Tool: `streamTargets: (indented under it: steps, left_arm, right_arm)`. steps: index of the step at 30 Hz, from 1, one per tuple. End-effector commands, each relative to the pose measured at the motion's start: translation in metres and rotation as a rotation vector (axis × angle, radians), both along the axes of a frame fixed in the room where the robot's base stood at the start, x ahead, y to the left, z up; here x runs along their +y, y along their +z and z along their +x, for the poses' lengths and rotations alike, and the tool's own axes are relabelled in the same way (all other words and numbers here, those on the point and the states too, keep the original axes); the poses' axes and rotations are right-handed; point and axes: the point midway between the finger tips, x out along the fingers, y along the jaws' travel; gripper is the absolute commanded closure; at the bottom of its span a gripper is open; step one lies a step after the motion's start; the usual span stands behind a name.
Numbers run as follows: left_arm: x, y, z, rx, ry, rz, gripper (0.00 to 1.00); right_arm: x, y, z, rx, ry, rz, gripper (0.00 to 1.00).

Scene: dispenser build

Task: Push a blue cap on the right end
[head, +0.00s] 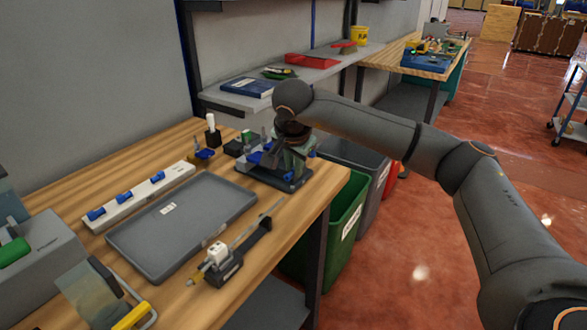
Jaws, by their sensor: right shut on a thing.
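My right gripper (284,163) reaches in over the far end of the wooden bench and points down into a dark tray (291,188) with blue pieces in it. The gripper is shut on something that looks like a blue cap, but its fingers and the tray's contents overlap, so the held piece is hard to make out. A dark fixture (229,269) at the bench's front edge carries a white block (217,252), a thin rod (262,220) running up to the right, and a yellow tip (195,278) at the lower left. My left gripper is out of view.
A grey tray (150,245) lies empty but for a label. A white strip (112,215) with three blue pieces (126,197) lies behind it. A grey machine (45,245) and a yellow-handled item (130,317) stand at left. A green bin (343,225) stands beside the bench.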

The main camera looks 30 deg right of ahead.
Motion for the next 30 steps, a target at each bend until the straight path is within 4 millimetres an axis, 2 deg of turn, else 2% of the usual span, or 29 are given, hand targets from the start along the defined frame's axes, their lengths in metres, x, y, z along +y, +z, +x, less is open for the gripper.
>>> streamTargets:
  steps: [8,19,30]
  left_arm:
    - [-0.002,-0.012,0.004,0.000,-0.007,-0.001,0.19]
    - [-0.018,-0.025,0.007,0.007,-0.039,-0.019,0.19]
    - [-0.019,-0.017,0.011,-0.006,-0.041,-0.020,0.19]
  right_arm:
    - [0.001,-0.018,-0.001,0.001,0.003,-0.001,1.00]
    - [0.003,-0.045,-0.002,0.001,0.004,-0.001,1.00]
    - [0.007,-0.047,-0.003,0.001,0.004,-0.001,1.00]
